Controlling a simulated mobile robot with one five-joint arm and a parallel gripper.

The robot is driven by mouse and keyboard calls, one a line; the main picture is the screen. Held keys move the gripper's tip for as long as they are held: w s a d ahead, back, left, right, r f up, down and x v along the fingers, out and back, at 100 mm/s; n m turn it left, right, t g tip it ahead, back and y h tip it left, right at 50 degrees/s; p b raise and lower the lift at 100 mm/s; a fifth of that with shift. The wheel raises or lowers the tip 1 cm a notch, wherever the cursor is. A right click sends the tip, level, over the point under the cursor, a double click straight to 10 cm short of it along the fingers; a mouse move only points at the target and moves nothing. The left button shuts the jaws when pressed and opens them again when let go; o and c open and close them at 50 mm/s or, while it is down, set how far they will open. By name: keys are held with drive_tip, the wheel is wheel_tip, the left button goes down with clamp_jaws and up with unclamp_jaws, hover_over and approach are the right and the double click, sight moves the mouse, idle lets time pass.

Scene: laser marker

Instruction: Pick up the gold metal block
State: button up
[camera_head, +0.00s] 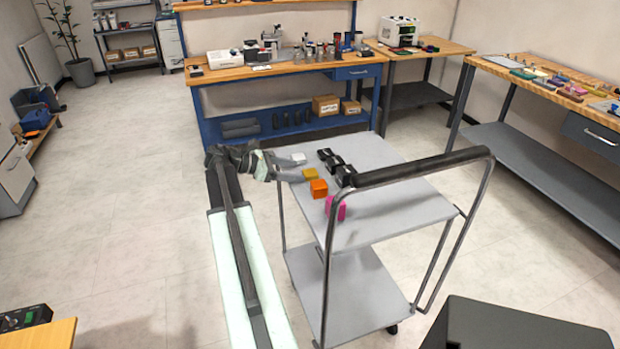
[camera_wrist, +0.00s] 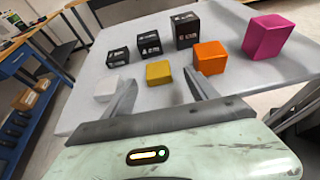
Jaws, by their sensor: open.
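The gold metal block (camera_wrist: 158,72) sits on the grey top of a cart (camera_head: 390,205). In the wrist view it lies just ahead of my gripper (camera_wrist: 160,87), roughly between the lines of the two fingers. The gripper is open and empty, with its fingertips near the cart top. In the head view the gold block (camera_head: 310,174) shows at the end of my arm, beside the gripper (camera_head: 288,168). Whether the fingers reach past the block's near face is hard to tell.
An orange block (camera_wrist: 210,57) stands close right of the gold one, with a magenta block (camera_wrist: 267,37) beyond. A white piece (camera_wrist: 107,89) lies at left. Black boxes (camera_wrist: 149,43) stand behind. The cart's black handle (camera_head: 425,166) rises at the right. A workbench (camera_head: 290,67) stands behind.

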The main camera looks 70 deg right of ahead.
sight(308, 172)
drive_tip(key=b+x, duration=0.2)
drive_tip(key=x, duration=0.3)
drive_tip(key=shift+d+f, duration=0.1)
drive_tip(key=shift+d, duration=0.2)
clamp_jaws()
